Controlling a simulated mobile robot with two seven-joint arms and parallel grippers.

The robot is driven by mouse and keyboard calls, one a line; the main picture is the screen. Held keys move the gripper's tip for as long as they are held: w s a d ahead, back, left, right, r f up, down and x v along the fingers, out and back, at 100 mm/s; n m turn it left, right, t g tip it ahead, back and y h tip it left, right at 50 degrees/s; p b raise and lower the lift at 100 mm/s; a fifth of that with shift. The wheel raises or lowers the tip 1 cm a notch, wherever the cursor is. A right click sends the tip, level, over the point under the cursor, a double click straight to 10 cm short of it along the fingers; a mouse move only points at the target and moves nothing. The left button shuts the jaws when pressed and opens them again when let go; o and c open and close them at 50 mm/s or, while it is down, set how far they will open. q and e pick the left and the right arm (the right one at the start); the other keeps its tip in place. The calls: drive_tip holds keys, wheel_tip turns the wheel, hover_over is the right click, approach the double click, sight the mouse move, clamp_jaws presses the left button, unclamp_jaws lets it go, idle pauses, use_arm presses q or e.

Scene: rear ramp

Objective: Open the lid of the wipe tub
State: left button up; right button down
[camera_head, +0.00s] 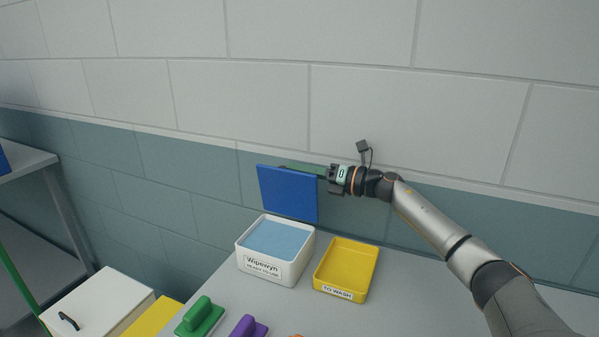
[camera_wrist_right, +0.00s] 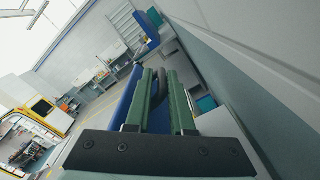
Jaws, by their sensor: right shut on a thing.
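The white wipe tub (camera_head: 291,272) stands on the grey worktop with its top uncovered, showing light blue wipes (camera_head: 277,239) inside. My left gripper is out of view.
A yellow "TO WASH" tray (camera_head: 366,264) sits right of the tub. A green block with a grip (camera_head: 199,317) and a purple one (camera_head: 247,328) lie in front. A white box (camera_head: 96,302) is at lower left. The wall (camera_head: 420,120) is close behind.

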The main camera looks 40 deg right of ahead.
drive_tip(key=shift+f, duration=0.6)
drive_tip(key=c, duration=0.9)
unclamp_jaws()
drive_tip(key=shift+s+d, duration=0.3)
drive_tip(key=shift+s, duration=0.05)
drive_tip(key=b+v, duration=0.1)
drive_tip(key=v, duration=0.3)
drive_tip(key=b+v, duration=0.1)
drive_tip(key=v, duration=0.2)
drive_tip(key=b+v, duration=0.2)
drive_tip(key=v, duration=0.2)
drive_tip(key=shift+s+d+r, duration=0.15)
drive_tip(key=shift+s+r, duration=0.1)
drive_tip(key=shift+s, duration=0.05)
